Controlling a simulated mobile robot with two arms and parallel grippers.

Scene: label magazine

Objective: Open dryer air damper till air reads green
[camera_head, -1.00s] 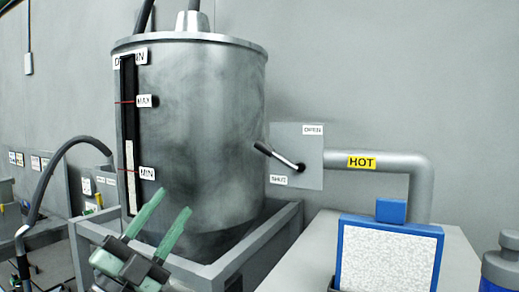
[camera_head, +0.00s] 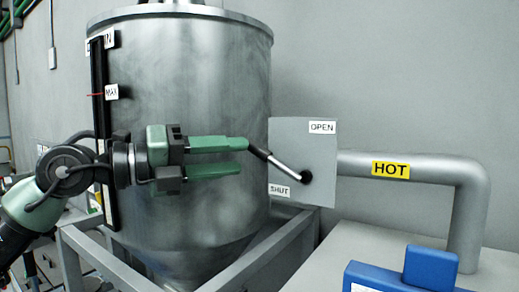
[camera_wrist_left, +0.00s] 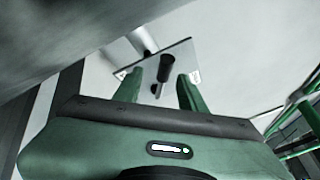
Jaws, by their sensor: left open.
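The damper lever (camera_head: 283,164) has a black grip and a pale shaft and pivots on a grey plate (camera_head: 318,150) beside the dryer drum (camera_head: 225,80). The plate carries an OPEN label (camera_head: 322,127) at its top and a SHUT label (camera_head: 279,190) at lower left. The lever tilts up and left from its pivot. My left gripper (camera_head: 243,156) is open, with its green fingertips close to the grip's end. In the left wrist view the grip (camera_wrist_left: 166,68) appears between the fingertips (camera_wrist_left: 164,86); contact cannot be told. No air reading shows. My right gripper is out of view.
A pipe marked HOT (camera_head: 391,169) runs right from the plate and bends down. A blue-framed object (camera_head: 405,278) stands at lower right. The drum sits in a grey frame (camera_head: 270,255); its wall is close behind my left gripper.

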